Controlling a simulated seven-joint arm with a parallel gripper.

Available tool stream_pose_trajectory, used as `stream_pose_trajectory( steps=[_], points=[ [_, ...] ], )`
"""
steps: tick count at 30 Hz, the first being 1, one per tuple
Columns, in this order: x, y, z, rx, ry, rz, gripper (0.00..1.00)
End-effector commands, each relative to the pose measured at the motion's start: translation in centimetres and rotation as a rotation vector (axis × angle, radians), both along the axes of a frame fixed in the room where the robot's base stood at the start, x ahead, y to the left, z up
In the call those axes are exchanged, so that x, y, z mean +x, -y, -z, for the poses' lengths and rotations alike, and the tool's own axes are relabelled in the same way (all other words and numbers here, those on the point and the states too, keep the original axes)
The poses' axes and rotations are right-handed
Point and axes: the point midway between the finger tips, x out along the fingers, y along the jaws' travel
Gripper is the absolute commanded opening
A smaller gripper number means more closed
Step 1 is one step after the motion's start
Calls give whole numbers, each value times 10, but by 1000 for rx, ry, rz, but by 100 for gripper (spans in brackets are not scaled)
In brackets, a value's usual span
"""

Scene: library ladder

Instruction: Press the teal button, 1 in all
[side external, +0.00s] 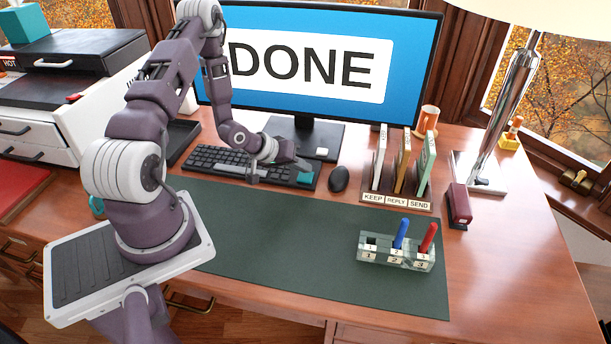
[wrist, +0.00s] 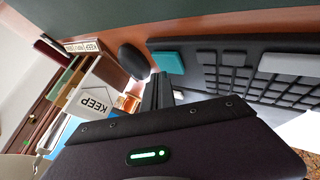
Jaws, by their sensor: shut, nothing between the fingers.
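The teal button (side external: 304,178) is a square key at the right end of the black keyboard (side external: 225,163). In the wrist view the teal button (wrist: 168,62) sits at the keyboard's corner, fully visible. My gripper (side external: 303,165) is shut and empty, low over that end of the keyboard. In the wrist view my gripper's dark fingers (wrist: 158,90) are together, just beside the teal button in the picture; I cannot tell how high they are. The monitor (side external: 310,70) shows the word DONE in black on white.
The black mouse (side external: 339,179) lies right of the keyboard. A letter sorter (side external: 396,200) labelled KEEP, REPLY, SEND stands farther right. A block with blue and red pegs (side external: 396,254) sits on the green mat (side external: 290,250). The mat's middle is clear.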

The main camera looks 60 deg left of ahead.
Motion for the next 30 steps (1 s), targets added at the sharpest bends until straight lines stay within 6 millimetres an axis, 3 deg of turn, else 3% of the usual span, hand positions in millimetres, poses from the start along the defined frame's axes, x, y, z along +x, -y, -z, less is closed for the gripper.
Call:
stream_pose_trajectory(
  steps=[11,24,30],
  points=[
    [0,0,-6,0,1,-1,0],
    [0,-1,-48,1,1,-1,0],
    [0,0,-55,1,1,-1,0]
  ],
)
